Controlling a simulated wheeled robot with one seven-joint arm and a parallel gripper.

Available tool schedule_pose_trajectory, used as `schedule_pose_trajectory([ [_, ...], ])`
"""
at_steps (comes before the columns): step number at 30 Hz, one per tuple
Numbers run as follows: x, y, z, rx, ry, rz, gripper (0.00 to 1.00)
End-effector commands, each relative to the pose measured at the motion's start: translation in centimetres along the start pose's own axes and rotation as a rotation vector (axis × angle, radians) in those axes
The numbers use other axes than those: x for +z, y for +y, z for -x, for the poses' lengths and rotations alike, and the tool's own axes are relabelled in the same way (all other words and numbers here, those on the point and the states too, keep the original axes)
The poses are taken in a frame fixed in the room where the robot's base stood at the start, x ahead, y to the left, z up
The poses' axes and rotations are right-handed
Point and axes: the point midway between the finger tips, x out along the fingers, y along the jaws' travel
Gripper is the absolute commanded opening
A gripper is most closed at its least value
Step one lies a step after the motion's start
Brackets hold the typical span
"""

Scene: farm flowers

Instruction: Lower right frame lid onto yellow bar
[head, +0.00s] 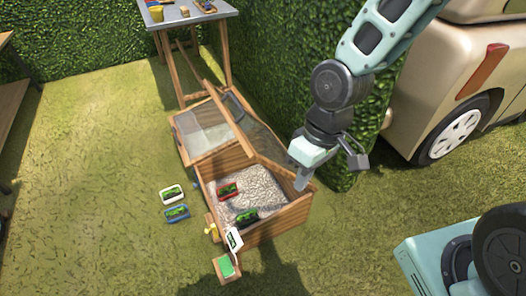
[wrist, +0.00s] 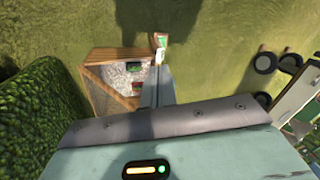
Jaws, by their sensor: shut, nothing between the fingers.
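A wooden cold frame (head: 275,222) stands on the grass, its near bay open over pale gravel; it also shows in the wrist view (wrist: 96,101). A glazed wooden lid (head: 205,130) lies over its far left part. A second, darker glazed panel (head: 256,128) lies beside it to the right, behind a slanting wooden rail; I cannot tell how it rests. A small yellow piece (head: 210,228) shows at the frame's near left corner. My gripper (head: 299,184) is shut and empty, pointing down by the frame's right edge. The wrist view shows its fingers (wrist: 158,84) near the box.
A red tray (head: 228,190) and a dark planted tray (head: 246,216) sit on the gravel. White (head: 171,194) and blue (head: 176,213) trays lie on grass. A sign and green-topped box (head: 226,267) stand in front. A table (head: 190,20) stands behind; a vehicle (head: 460,120) stands right.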

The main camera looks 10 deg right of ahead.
Motion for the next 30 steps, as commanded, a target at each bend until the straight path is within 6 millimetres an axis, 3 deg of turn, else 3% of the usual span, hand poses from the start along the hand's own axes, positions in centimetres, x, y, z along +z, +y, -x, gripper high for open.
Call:
schedule_pose_trajectory([
  [1, -0.5, 1.1, -1.6, -0.044, 0.015, -0.029, 0.00],
  [6, -2.9, 3.8, -5.1, -0.184, 0.128, -0.104, 0.00],
  [12, -6.2, 7.2, -7.5, -0.347, 0.341, -0.231, 0.00],
  [18, -9.7, 11.9, -7.3, -0.468, 0.619, -0.391, 0.00],
  [24, -11.5, 16.2, -5.8, -0.516, 0.827, -0.509, 0.00],
  [30, -12.3, 17.3, -5.4, -0.522, 0.887, -0.540, 0.00],
])
